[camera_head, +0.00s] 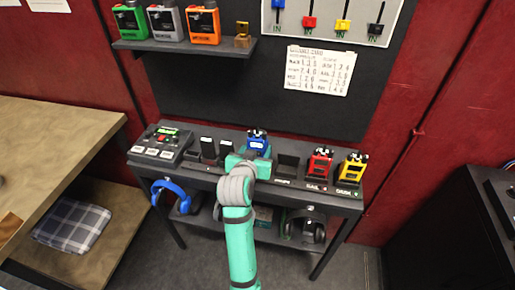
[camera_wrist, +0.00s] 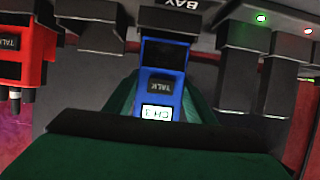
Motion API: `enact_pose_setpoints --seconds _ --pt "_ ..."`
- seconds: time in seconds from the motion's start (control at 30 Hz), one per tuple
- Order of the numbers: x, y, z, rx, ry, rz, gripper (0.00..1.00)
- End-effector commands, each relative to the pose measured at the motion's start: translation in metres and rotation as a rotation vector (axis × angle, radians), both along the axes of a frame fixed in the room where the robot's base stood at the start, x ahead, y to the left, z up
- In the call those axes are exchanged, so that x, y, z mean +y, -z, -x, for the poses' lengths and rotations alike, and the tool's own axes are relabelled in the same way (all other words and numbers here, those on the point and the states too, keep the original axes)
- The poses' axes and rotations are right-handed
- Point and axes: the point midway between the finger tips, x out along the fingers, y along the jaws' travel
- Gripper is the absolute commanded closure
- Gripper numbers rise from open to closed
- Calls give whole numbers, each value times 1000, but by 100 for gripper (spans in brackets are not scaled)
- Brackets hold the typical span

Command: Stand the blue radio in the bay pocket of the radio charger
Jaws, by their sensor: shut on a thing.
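The blue radio (camera_head: 258,142) stands among the pockets of the charger (camera_head: 272,181), on the dark table. My gripper (camera_head: 247,161) is in front of it and shut on it. In the wrist view the blue radio (camera_wrist: 161,86) shows upside down, with a lit display and a TALK button, between the green fingers of my gripper (camera_wrist: 160,108). Its base end is at the dark pocket beside the BAY label (camera_wrist: 181,4). The radio looks about upright and in line with this pocket; whether it sits fully on the floor is hidden.
A red radio (camera_head: 320,163) and a yellow radio (camera_head: 352,170) stand to the right, past an empty pocket (camera_head: 286,166). Empty pockets (camera_head: 208,147) and a button console (camera_head: 161,144) lie left. A shelf (camera_head: 180,45) above holds more radios. Headphones hang below the table.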

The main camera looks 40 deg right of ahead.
Motion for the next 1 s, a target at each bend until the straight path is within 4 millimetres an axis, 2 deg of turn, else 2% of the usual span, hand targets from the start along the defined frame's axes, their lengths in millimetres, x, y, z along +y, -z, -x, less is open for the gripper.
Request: enact_pose_setpoints --seconds 1.0 --pt "0 21 0 -1 0 2 77"
